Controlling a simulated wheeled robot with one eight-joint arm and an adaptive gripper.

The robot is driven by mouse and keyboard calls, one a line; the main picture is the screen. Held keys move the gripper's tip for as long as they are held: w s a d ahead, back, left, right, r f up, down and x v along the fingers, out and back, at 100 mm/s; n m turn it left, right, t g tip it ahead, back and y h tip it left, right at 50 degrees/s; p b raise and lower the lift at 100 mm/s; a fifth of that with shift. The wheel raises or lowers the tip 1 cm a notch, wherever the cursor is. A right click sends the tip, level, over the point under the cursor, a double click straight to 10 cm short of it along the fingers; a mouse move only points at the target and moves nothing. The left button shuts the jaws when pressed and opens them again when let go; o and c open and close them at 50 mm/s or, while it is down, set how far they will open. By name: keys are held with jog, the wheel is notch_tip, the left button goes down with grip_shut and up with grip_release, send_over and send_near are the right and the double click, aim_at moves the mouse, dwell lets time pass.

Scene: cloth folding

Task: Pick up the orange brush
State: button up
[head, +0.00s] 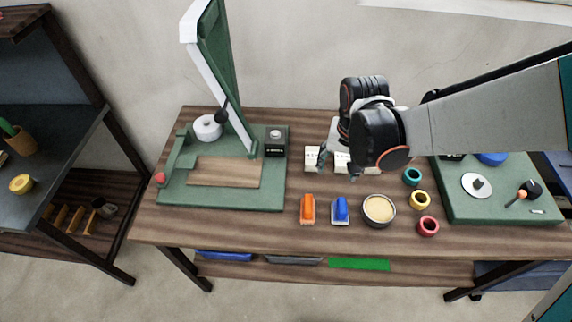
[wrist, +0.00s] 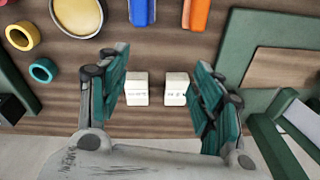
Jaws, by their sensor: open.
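The orange brush (head: 308,209) lies on the wooden table, left of a blue brush (head: 340,210). In the wrist view the orange brush (wrist: 196,14) shows at the top edge, partly cut off, with the blue brush (wrist: 141,12) to its left. My gripper (head: 338,170) is above the back of the table, behind the brushes and apart from them. In the wrist view my gripper (wrist: 165,95) is open and empty, its teal fingers spread wide, with two white blocks (wrist: 176,89) in view between them.
A round tin (head: 379,210) stands right of the blue brush. Teal, yellow (head: 420,200) and red rings lie further right. A green board with a tilted frame (head: 223,200) stands at left, another green board (head: 500,212) at right. The table front near the brushes is clear.

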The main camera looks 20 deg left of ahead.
aim_at(309, 202)
jog(key=s+a+f+n+g, duration=0.1)
jog(key=s+a+f+n, duration=0.1)
jog(key=s+a, duration=0.4)
jog(key=shift+h, duration=0.3)
notch_tip(309, 202, down, 9)
jog(key=b, duration=0.3)
jog(key=shift+w+a+r, duration=0.1)
jog(key=shift+a, duration=0.05)
jog(key=f+b, duration=0.1)
jog(key=f, duration=0.2)
jog(key=f+b, duration=0.1)
jog(key=shift+w+d+f+b, duration=0.25)
jog(key=shift+w+d+b, duration=0.05)
jog(key=shift+w+d, duration=0.1)
jog(key=shift+a+f, duration=0.1)
jog(key=shift+f, duration=0.35)
jog(key=c, duration=1.3)
jog(key=shift+r, duration=0.15)
